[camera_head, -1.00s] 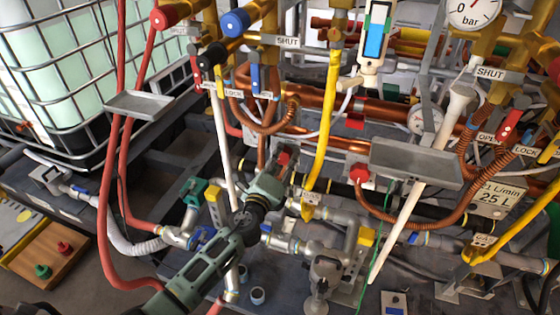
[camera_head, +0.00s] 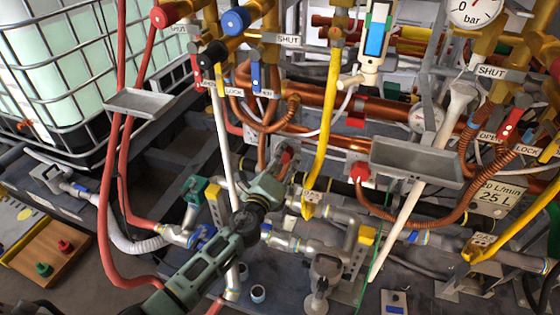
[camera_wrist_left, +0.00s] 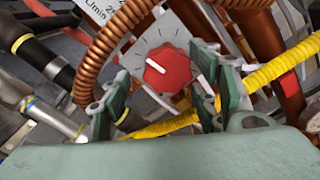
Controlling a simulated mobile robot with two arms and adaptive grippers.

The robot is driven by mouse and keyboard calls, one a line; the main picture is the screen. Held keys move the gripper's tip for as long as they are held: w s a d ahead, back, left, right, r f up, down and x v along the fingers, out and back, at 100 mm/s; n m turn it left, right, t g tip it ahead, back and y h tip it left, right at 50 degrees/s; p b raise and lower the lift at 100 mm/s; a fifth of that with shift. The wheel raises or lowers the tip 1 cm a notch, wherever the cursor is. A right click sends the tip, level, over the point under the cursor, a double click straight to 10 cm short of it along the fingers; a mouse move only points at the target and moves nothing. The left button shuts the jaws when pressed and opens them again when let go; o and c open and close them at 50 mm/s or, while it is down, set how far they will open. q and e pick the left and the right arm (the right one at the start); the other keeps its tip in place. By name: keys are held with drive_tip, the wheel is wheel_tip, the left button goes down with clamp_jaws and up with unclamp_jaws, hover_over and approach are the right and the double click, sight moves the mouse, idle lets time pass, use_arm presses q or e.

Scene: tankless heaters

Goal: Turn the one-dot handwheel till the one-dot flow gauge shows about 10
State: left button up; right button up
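The pointer aims to the upper left. I cannot make out a dot mark on it. My left gripper (camera_wrist_left: 160,88) has its green fingers spread on either side of the handwheel, apart from it in the picture. In the head view my left gripper (camera_head: 283,166) reaches in among the pipes, and its fingertips are small and partly hidden. No one-dot flow gauge can be told for sure. My right gripper is not in view.
A grey tray (camera_head: 415,163) and a red knob (camera_head: 359,172) are right of my left gripper. A white pipe (camera_head: 222,130) and a yellow hose (camera_head: 322,120) stand close by. A copper coil (camera_wrist_left: 108,45) and a yellow hose (camera_wrist_left: 160,127) border the handwheel. A round bar gauge (camera_head: 475,10) is at top right.

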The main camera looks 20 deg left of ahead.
use_arm(q)
drive_tip(key=shift+s+r, duration=0.1)
drive_tip(key=shift+r, duration=0.1)
drive_tip(key=s, duration=1.1)
drive_tip(key=shift+s+a, duration=0.25)
drive_tip(key=shift+s, duration=0.15)
